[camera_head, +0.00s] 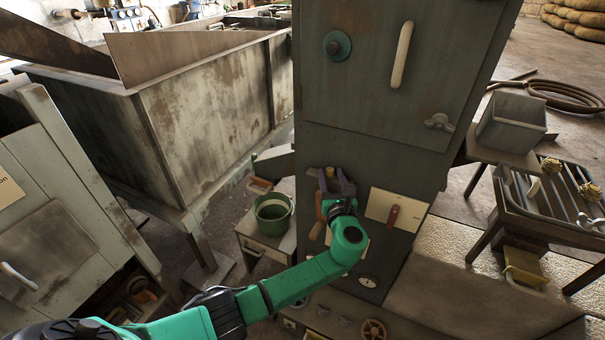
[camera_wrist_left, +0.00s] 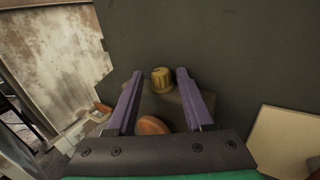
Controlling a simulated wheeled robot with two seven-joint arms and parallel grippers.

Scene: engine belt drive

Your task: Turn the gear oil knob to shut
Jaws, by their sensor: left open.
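A small yellow knob (camera_wrist_left: 161,79), which looks like the gear oil knob, sits on a grey fitting on the dark cabinet face in the left wrist view. My left gripper (camera_head: 334,182) reaches the cabinet front in the head view, and its purple fingers are spread wide. In the left wrist view the knob shows between the two fingertips, with a gap on each side and no visible contact. My right gripper is not in view.
A brown wooden handle (camera_head: 316,213) hangs just below the fingers. A cream plate with a red lever (camera_head: 393,214) is on the cabinet to the right. A green bucket (camera_head: 272,217) stands on a small stand at left. A red handwheel (camera_head: 373,329) is low down.

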